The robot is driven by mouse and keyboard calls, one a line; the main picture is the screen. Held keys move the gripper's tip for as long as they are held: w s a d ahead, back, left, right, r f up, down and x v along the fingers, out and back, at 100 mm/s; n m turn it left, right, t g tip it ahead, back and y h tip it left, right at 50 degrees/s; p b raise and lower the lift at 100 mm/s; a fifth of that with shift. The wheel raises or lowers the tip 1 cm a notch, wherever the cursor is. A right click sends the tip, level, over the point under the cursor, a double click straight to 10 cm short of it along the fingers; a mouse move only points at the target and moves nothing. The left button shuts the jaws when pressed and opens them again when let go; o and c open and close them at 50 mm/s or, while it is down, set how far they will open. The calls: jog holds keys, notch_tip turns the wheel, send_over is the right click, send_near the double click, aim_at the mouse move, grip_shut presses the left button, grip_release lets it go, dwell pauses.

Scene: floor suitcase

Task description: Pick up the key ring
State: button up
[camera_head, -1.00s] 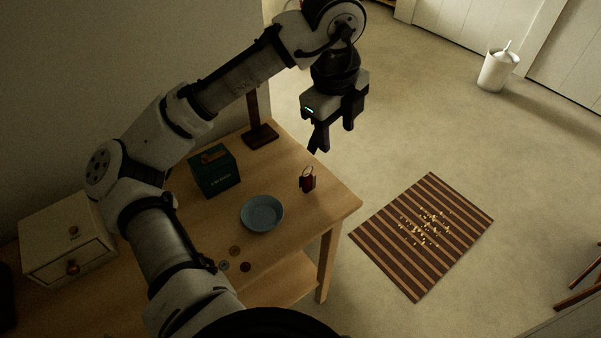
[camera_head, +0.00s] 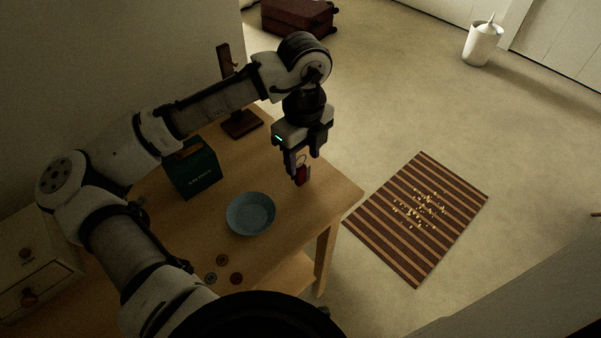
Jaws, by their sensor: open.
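The key ring (camera_head: 303,175) has a red fob and a thin loop above it, and it stands on the wooden table near its far right corner. My gripper (camera_head: 302,174) is open and points down at the key ring, with its fingertips around or just in front of the fob's upper part. The fingers partly hide the key ring. I cannot tell whether they touch it.
A blue bowl (camera_head: 250,215) sits on the table (camera_head: 285,232) close to the key ring. A dark green box (camera_head: 192,168), a dark wooden stand (camera_head: 242,124) and several small discs (camera_head: 222,260) are also there. A striped mat (camera_head: 375,238) lies on the floor.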

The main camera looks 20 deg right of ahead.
aim_at(302, 167)
jog(key=f, duration=0.5)
jog(key=shift+s+a+f+p, duration=0.1)
jog(key=shift+s+a+p, duration=0.1)
jog(key=shift+p, duration=0.1)
jog(key=c, duration=0.9)
jog(key=shift+c, duration=0.2)
notch_tip(302, 167, up, 20)
